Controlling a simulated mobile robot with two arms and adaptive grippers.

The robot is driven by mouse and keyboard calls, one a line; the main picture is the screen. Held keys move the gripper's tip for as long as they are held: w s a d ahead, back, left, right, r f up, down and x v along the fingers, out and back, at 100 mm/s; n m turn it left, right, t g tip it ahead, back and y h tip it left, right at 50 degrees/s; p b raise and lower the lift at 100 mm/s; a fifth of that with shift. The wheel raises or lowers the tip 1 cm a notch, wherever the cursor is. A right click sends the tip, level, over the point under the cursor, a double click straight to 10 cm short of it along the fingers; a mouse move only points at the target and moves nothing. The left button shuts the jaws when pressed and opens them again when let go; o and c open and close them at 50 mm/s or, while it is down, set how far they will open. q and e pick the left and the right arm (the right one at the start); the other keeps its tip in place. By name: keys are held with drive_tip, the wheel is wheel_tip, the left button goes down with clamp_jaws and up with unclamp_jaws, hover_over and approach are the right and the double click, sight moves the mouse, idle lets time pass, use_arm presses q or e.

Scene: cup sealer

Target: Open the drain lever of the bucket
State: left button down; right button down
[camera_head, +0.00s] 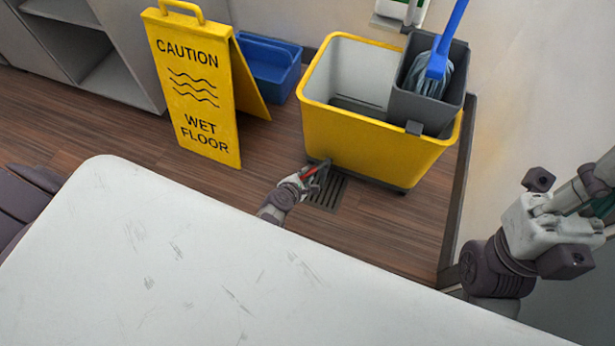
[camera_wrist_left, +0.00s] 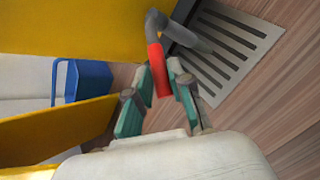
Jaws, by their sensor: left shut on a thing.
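The yellow bucket (camera_head: 375,145) stands on the wooden floor beyond the white table. Its drain lever has a red grip (camera_wrist_left: 157,70) on a grey bent pipe (camera_wrist_left: 155,22), low on the bucket's near side. My left gripper (camera_head: 315,172) reaches down past the table edge to the lever. In the left wrist view my left gripper (camera_wrist_left: 163,78) has its green fingers shut around the red grip. My right gripper (camera_head: 598,205) is only partly seen at the right edge of the head view, and its fingertips are cut off.
A floor drain grate (camera_head: 327,191) lies just below the lever. A yellow caution sign (camera_head: 195,90) and a blue bin (camera_head: 268,68) stand to the left. A grey wringer (camera_head: 428,105) with a blue mop (camera_head: 438,62) sits in the bucket. The white table (camera_head: 200,270) fills the foreground.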

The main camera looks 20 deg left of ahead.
use_arm(q)
drive_tip(key=shift+d, duration=0.1)
idle(0.4)
drive_tip(key=c, duration=1.3)
unclamp_jaws()
